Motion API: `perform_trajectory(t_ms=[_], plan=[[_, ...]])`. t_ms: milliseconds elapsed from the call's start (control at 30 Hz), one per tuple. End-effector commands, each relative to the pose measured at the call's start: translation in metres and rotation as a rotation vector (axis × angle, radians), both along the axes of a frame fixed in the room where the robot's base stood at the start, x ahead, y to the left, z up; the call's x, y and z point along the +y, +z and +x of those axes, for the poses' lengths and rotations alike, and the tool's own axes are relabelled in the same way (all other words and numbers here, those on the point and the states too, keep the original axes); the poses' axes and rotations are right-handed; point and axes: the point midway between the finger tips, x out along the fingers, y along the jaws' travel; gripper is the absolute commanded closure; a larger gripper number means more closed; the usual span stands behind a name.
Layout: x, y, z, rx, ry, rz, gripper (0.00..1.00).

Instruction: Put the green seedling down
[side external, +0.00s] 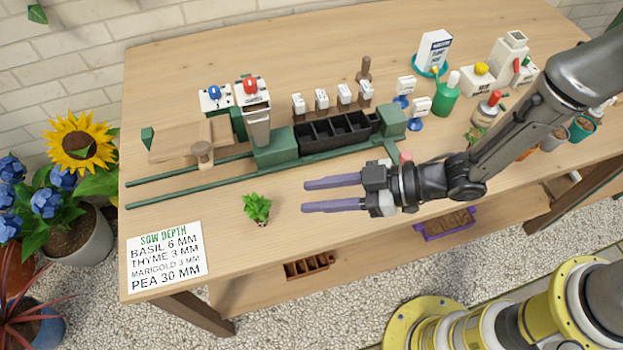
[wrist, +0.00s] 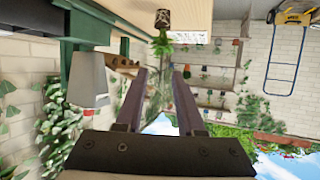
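The green seedling (side external: 257,207) stands on the wooden table near its front edge, left of my gripper. Its small brown root plug shows below the leaves. It also shows in the wrist view, where the picture is upside down, with the leaves (wrist: 162,45) below the plug. My gripper (side external: 304,197) is open and empty, with its two purple fingers pointing left towards the seedling. A gap separates the fingertips from the seedling. In the wrist view the fingers (wrist: 159,76) are spread apart with nothing between them.
A black cell tray (side external: 335,135) sits on a green rail fixture behind my gripper. A sow-depth card (side external: 165,257) lies at the front left corner. A wooden stamp (side external: 203,153) stands at the left. Table around the seedling is clear.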

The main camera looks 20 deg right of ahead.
Motion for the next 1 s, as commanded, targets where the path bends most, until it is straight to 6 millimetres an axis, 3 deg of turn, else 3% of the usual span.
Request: perform_trajectory(t_ms=[333,467,567,600,733,867,1000], plan=[[-0.006,0.006,0.004,-0.005,-0.016,-0.008,0.63],[-0.036,0.029,0.032,-0.024,-0.117,-0.069,0.63],[-0.085,0.06,0.06,-0.027,-0.262,-0.151,0.63],[-0.109,0.073,0.068,-0.02,-0.329,-0.186,0.63],[-0.192,0.112,0.074,0.036,-0.545,-0.288,0.63],[-0.27,0.142,0.05,0.135,-0.742,-0.36,0.63],[-0.337,0.164,-0.005,0.276,-0.924,-0.4,0.63]])
